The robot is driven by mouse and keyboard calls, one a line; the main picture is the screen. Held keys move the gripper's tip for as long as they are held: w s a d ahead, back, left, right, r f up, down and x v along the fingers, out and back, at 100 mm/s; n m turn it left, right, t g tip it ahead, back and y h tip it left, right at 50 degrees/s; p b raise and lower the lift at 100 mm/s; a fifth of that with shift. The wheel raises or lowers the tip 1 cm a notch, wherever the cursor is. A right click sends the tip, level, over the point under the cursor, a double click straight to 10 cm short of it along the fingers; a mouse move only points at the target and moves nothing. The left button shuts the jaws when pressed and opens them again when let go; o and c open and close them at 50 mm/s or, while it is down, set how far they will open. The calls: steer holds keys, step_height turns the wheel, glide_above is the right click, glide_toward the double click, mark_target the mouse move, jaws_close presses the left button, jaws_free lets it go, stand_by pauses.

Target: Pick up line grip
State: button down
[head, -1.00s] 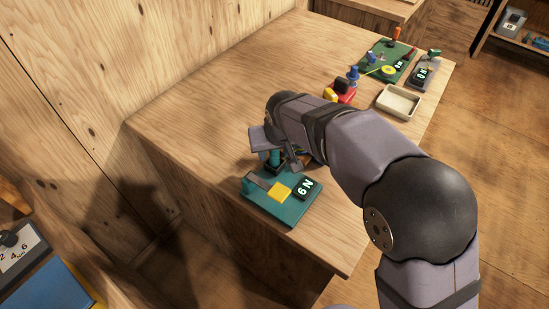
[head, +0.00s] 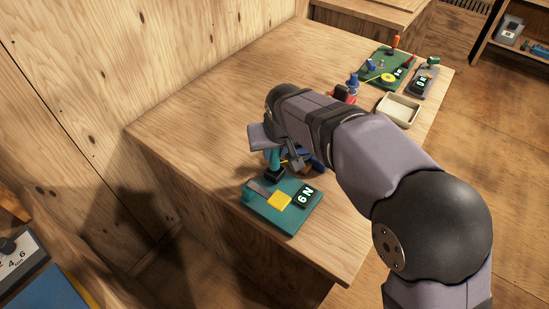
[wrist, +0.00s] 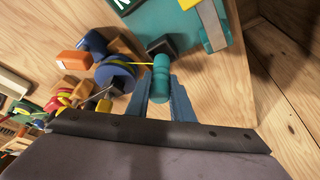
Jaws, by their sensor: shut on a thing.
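The line grip (wrist: 162,72) is a small teal cylinder with a rounded, wider end. In the wrist view it sits between the two blue-grey fingers of my gripper (wrist: 161,88), which is shut on it. A thin yellow line runs from the grip to a blue spool (wrist: 116,74) on its left. A dark block (wrist: 163,45) shows just beyond the grip. In the head view the teal grip (head: 273,156) shows below my wrist, behind the teal board. I cannot tell whether it is clear of the surface.
The teal board (head: 283,220) carries a yellow block (head: 279,201) and a "6 N" display (head: 306,195) near the table's front edge. An empty cream tray (head: 399,110) and a green board (head: 372,75) with small parts lie farther back. The table's left side is clear.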

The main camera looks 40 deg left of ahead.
step_height(320, 180, up, 7)
stand_by(0.3)
steer(key=shift+r, duration=0.1)
